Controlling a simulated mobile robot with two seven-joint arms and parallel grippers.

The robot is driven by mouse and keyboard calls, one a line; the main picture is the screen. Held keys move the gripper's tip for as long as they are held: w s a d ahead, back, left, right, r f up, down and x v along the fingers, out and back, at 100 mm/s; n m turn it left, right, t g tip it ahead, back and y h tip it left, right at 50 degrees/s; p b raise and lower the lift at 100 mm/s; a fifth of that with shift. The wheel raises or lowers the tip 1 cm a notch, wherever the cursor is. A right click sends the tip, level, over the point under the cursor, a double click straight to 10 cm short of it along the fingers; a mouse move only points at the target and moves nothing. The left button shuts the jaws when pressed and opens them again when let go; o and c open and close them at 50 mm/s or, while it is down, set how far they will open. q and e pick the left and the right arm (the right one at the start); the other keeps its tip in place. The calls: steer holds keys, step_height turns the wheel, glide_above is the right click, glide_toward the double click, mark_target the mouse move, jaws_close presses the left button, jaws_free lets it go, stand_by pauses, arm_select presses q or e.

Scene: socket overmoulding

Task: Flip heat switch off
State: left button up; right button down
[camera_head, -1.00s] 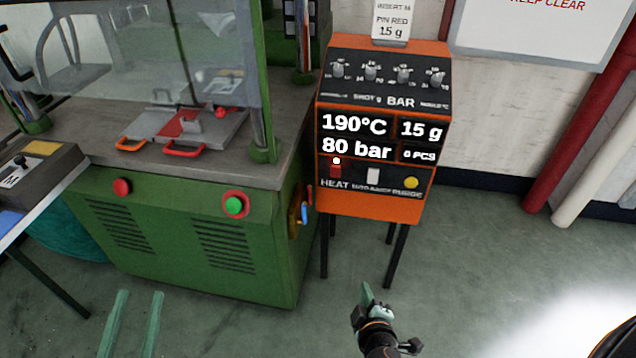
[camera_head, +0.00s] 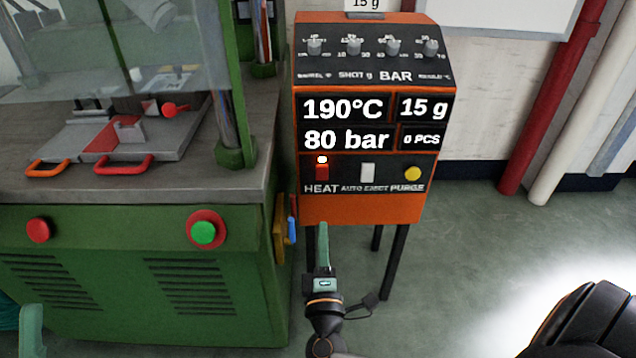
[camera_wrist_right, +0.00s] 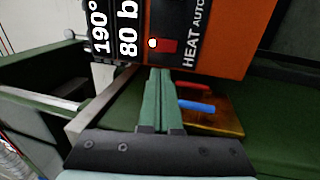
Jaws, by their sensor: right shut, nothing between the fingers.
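The red heat switch (camera_head: 322,172) sits above the HEAT label on the orange control box (camera_head: 362,208), with a white lit dot at its top. In the right wrist view the switch (camera_wrist_right: 167,46) lies just beyond the fingertips. My right gripper (camera_head: 322,232) is shut and empty, below the box's lower edge in the head view and apart from the switch. It also shows in the right wrist view (camera_wrist_right: 160,75), fingers together. A green piece of my left gripper (camera_head: 31,330) shows at the lower left edge; its jaws cannot be made out.
A white auto eject switch (camera_head: 367,173) and a yellow purge button (camera_head: 413,174) are right of the heat switch. The green press (camera_head: 130,300) stands at left, with red and blue handles (camera_wrist_right: 197,106) near my right fingers.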

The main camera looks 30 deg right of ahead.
mark_target(321, 171)
steer(key=x, duration=1.4)
steer(key=shift+f, duration=0.1)
arm_select(q)
steer(key=shift+f, duration=0.25)
arm_select(e)
steer(key=shift+w, duration=0.1)
arm_select(q)
steer(key=shift+r, duration=0.1)
